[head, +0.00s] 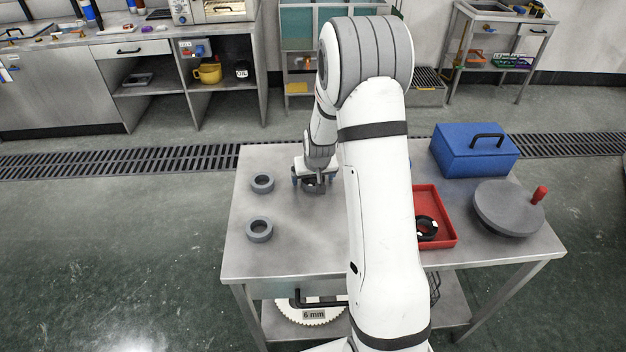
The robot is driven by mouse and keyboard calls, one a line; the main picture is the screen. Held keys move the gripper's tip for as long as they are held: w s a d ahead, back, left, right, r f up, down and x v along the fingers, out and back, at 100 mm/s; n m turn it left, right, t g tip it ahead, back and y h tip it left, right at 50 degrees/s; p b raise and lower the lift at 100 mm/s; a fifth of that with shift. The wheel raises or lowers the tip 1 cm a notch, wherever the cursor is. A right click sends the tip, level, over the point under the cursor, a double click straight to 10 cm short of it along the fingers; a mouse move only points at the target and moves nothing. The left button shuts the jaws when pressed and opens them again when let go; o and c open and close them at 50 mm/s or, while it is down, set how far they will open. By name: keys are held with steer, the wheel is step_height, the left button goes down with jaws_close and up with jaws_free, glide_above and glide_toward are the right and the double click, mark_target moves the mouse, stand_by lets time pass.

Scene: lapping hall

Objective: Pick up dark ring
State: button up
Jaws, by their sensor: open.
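My gripper (313,180) points down at the table top, left of my arm's large link, with its fingers apart. A dark ring-like piece (314,188) shows at the fingertips, partly hidden by the gripper; I cannot tell whether the fingers touch it. Two grey rings lie flat on the table to the left, a far one (262,183) and a near one (259,230). A black ring-shaped piece (427,228) with pale marks lies in the red tray (449,242), partly hidden by my arm.
The steel table (290,262) also bears a blue box (474,150) with a black handle and a grey round plate (508,208) with a red knob, both to the right. The table's front left is clear. A toothed white disc (312,315) labelled 6 mm is below.

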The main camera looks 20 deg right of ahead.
steer(key=shift+c, duration=0.3)
steer(key=c, duration=1.1)
steer(key=shift+c, duration=0.2)
